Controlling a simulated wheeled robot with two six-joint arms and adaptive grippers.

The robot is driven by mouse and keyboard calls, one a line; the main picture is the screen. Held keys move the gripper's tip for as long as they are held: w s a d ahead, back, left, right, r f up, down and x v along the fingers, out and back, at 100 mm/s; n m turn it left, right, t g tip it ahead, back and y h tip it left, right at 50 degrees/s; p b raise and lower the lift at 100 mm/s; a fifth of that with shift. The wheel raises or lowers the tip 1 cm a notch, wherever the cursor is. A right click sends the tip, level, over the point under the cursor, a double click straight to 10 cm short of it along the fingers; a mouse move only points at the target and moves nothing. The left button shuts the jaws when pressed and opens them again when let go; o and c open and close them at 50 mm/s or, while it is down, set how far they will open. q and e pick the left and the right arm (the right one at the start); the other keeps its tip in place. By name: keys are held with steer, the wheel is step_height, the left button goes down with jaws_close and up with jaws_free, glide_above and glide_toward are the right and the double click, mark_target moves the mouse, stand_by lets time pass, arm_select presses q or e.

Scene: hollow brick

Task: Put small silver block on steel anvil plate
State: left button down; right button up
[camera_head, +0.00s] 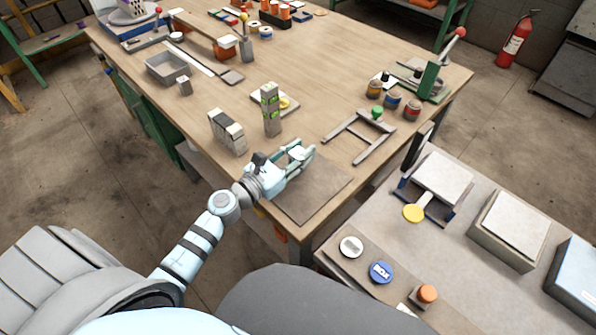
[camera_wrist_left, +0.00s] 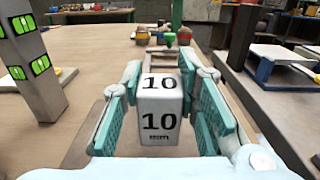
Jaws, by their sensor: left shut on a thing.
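My left gripper (camera_head: 302,155) is shut on a small silver-white block (camera_wrist_left: 159,112). The block is marked "10" on its top and near faces in the left wrist view, with teal finger pads on both sides. In the head view the block (camera_head: 297,154) is mostly hidden between the fingers. The gripper is over the wooden bench's near right part, close to a flat grey-brown plate (camera_head: 312,195). I cannot tell for sure whether this plate is the steel anvil plate. My right gripper is not in view.
A tall block with green labels (camera_head: 270,108) and a striped block (camera_head: 227,132) stand left of the gripper. A grey metal frame (camera_head: 360,138) lies beyond it. A lower table at right holds a pale-topped stand (camera_head: 440,175) and a pale-topped box (camera_head: 512,222).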

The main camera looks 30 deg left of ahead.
arm_select(q)
step_height(320, 180, down, 3)
steer(key=shift+f+b, duration=0.15)
steer(key=shift+b, duration=0.75)
steer(key=shift+r, duration=0.2)
steer(key=shift+f, duration=0.2)
steer(key=c, duration=1.2)
jaws_free()
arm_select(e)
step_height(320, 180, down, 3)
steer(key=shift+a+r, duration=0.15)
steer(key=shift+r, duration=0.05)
